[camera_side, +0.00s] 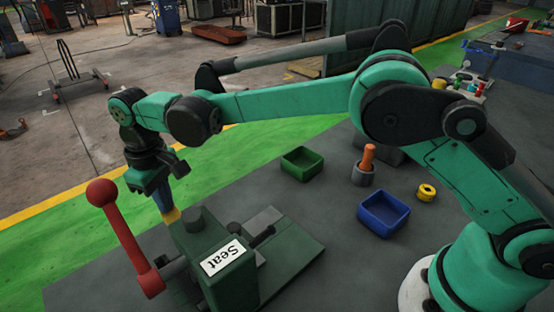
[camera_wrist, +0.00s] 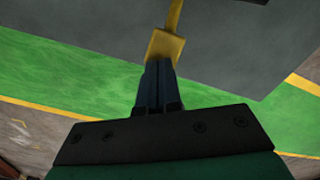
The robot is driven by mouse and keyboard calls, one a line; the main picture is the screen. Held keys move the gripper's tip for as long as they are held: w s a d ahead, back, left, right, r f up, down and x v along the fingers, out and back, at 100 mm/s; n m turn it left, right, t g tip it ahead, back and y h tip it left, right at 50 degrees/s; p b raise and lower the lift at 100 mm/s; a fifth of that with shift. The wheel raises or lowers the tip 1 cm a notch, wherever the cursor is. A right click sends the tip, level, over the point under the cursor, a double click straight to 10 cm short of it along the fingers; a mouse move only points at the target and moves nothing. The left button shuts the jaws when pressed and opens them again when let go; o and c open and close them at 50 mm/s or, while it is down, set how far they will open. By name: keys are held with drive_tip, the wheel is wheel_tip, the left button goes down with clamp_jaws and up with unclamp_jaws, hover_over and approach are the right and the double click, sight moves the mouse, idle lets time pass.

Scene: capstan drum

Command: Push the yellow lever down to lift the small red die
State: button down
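The yellow lever (camera_side: 172,216) shows as a small yellow end beside the green press-like machine in the side view. In the wrist view its square yellow pad (camera_wrist: 166,45) sits at the end of a thin yellow rod. My gripper (camera_side: 166,209) points down at this pad. Its two dark blue fingers (camera_wrist: 157,68) lie side by side, closed with nothing seen between them. The fingertips overlap the pad's near edge in the wrist view; I cannot tell whether they touch it. I cannot make out a small red die in either view.
The green machine (camera_side: 205,243) carries a "Seat" label and a red ball-ended handle (camera_side: 127,238) on its left. A green bin (camera_side: 302,163), a blue bin (camera_side: 383,214), a yellow ring (camera_side: 427,193) and an orange-handled tool in a grey holder (camera_side: 366,163) stand to the right.

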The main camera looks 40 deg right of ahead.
drive_tip(key=shift+s+r, duration=0.2)
drive_tip(key=shift+r, duration=0.8)
drive_tip(key=shift+s+r, duration=0.2)
drive_tip(key=shift+r, duration=0.85)
drive_tip(key=shift+s+r, duration=0.2)
drive_tip(key=shift+r, duration=0.8)
drive_tip(key=shift+d, duration=0.1)
drive_tip(key=s+d+r+m+t, duration=0.2)
drive_tip(key=s+d+r, duration=0.15)
drive_tip(key=d, duration=0.45)
drive_tip(key=s+d+r+m+t, duration=0.2)
drive_tip(key=s+d+t, duration=0.15)
drive_tip(key=d, duration=0.55)
drive_tip(key=s+d+f+m+t, duration=0.1)
drive_tip(key=s+d+f+m, duration=0.1)
drive_tip(key=s+d+f, duration=0.2)
drive_tip(key=shift+s+d+f+t, duration=0.15)
drive_tip(key=shift+s+d+t, duration=0.25)
drive_tip(key=shift+s, duration=0.8)
